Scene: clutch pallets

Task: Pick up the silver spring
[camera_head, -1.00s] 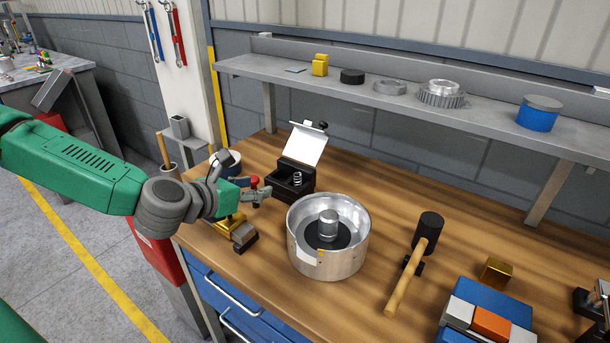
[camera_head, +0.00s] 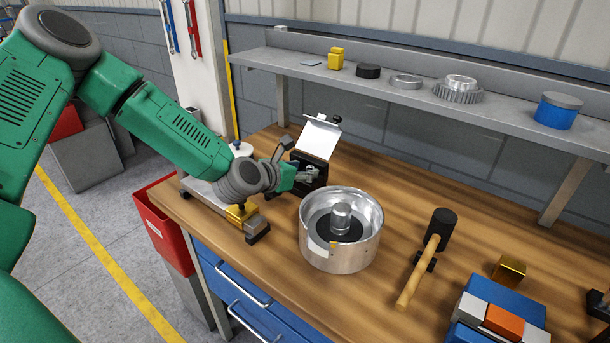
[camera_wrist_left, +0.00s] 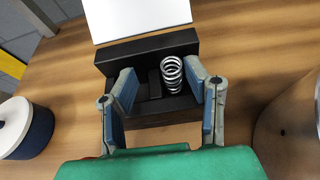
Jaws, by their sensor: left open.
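The silver spring (camera_wrist_left: 172,74) stands upright in the right part of a small black box (camera_wrist_left: 133,52) in the left wrist view. The box's white lid is open. My left gripper (camera_wrist_left: 165,84) is open, with its two blue-lined fingers either side of the box's front part; the spring is between them, closer to the right finger. In the head view my left gripper (camera_head: 306,175) is at the front of the black box (camera_head: 316,169), and the arm hides the spring there. My right gripper is not in view.
A round metal housing (camera_head: 370,246) stands right of the box, close to my left gripper. A mallet (camera_head: 425,262) and blue block assembly (camera_head: 507,302) lie farther right. A yellow-and-grey fixture (camera_head: 248,222) sits under my left forearm. A shelf (camera_head: 400,96) with parts runs behind.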

